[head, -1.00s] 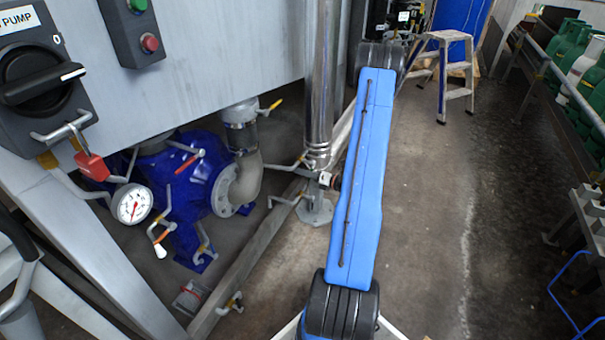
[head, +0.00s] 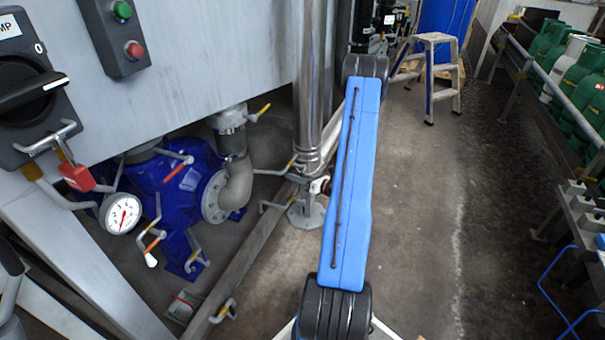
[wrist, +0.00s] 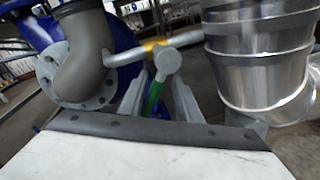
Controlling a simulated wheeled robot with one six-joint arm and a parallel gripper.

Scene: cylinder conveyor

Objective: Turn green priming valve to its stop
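In the wrist view a green lever (wrist: 153,98) hangs down and toward me from a grey valve body (wrist: 167,61) with a yellow collar. This is the green priming valve. My gripper (wrist: 157,102) has one grey finger on each side of the lever, with gaps visible, so it looks open around it. I cannot tell whether either finger touches the lever. In the head view my blue arm covers the middle, and I cannot make out the gripper or the green lever there.
A grey elbow pipe (wrist: 85,58) with a bolted flange is left of the valve; a shiny steel column (wrist: 262,62) is close on its right. In the head view the blue pump (head: 180,190), gauge (head: 122,213) and several other levers stand left.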

